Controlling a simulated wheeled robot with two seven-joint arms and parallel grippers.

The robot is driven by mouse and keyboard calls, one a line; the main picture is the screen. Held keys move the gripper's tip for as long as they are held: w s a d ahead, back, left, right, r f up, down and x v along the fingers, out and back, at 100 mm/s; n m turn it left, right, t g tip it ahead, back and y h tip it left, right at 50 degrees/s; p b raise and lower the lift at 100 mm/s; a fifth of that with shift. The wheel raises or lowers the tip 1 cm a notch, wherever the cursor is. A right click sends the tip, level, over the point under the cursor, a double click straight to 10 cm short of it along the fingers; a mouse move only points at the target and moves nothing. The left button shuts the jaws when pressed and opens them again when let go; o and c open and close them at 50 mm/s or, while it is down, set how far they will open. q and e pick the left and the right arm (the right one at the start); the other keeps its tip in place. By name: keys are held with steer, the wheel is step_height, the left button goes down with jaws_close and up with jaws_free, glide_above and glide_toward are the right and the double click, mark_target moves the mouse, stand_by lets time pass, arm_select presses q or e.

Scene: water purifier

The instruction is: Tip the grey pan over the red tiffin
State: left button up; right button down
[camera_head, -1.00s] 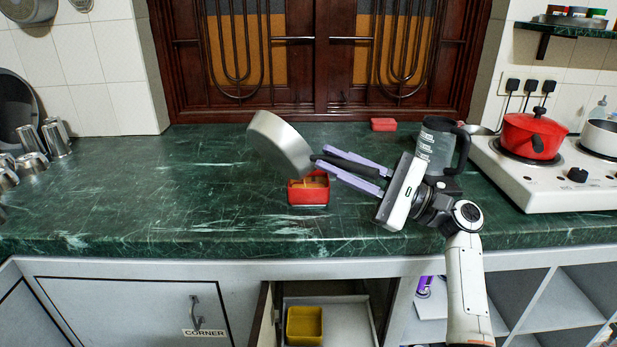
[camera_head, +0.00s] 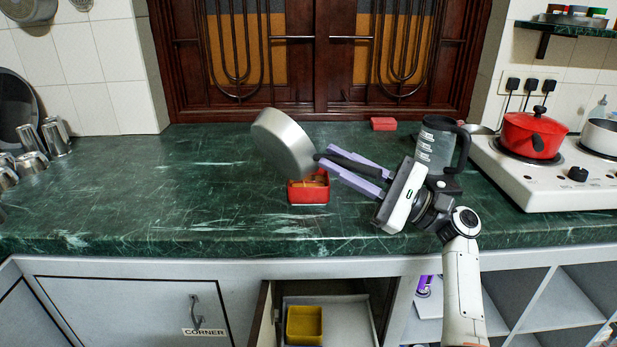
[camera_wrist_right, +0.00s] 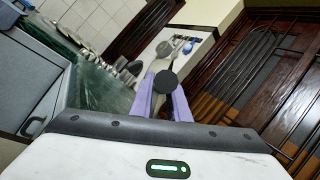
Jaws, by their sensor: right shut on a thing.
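The grey pan (camera_head: 283,143) is held tilted on its side above the counter, with its base and outer wall showing. My right gripper (camera_head: 350,168) is shut on the pan's dark handle, which also shows end-on in the right wrist view (camera_wrist_right: 165,82). The red tiffin (camera_head: 308,190) stands open on the green counter just below the pan's lower rim. Some orange-brown content shows inside it. The pan's inside is hidden from the head view. My left gripper is not in view.
A grey blender jug (camera_head: 436,145) stands right behind my right gripper. A white stove (camera_head: 550,185) with a red pot (camera_head: 533,135) is at the right. A small red box (camera_head: 383,124) lies at the back. A yellow container (camera_head: 304,325) sits in the open drawer below.

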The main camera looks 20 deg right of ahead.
steer(key=shift+d, duration=0.1)
steer(key=shift+r, duration=0.3)
steer(key=s+a+f+n+g+h+p, duration=0.2)
steer(key=s+a+f+n+g+h, duration=0.2)
steer(key=a+f+n, duration=0.4)
steer(key=s+a+n+g, duration=0.1)
steer(key=a+n, duration=0.2)
steer(key=n, duration=0.1)
steer(key=shift+a+f+n+h, duration=0.25)
steer(key=shift+f+n+h, duration=0.05)
steer(key=shift+f, duration=0.1)
steer(key=shift+s, duration=0.15)
